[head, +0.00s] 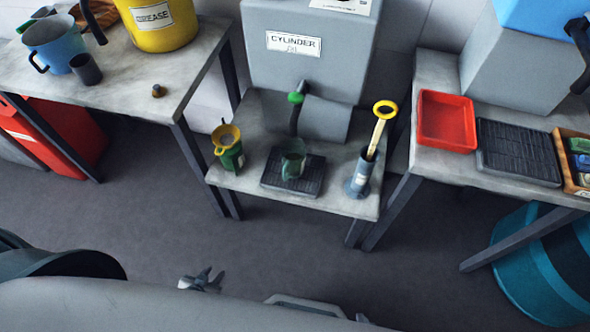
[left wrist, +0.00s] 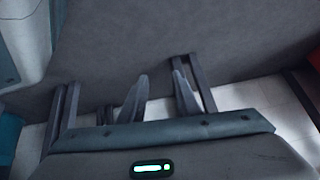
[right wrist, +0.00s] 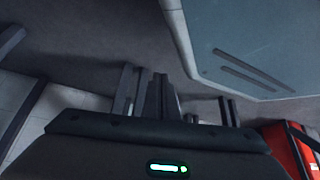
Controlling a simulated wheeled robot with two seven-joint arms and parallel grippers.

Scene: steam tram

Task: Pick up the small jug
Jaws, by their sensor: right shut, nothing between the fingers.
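A small dark green jug (head: 293,160) stands upright on a black ribbed tray (head: 276,184) on the low middle table in the head view. My left gripper shows in the left wrist view (left wrist: 160,92), its fingers apart with only floor between them. My right gripper shows in the right wrist view (right wrist: 155,98), its fingers together and empty. Gripper parts show low in the head view, well in front of the table and away from the jug. Neither wrist view shows the jug.
A green can with a yellow funnel (head: 227,147) stands left of the jug, and a grey pot with a yellow-ringed handle (head: 361,175) right. Behind is a grey cylinder tank (head: 305,60) with a green-handled tap. Side tables hold a blue jug (head: 52,45) and a red tray (head: 446,120).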

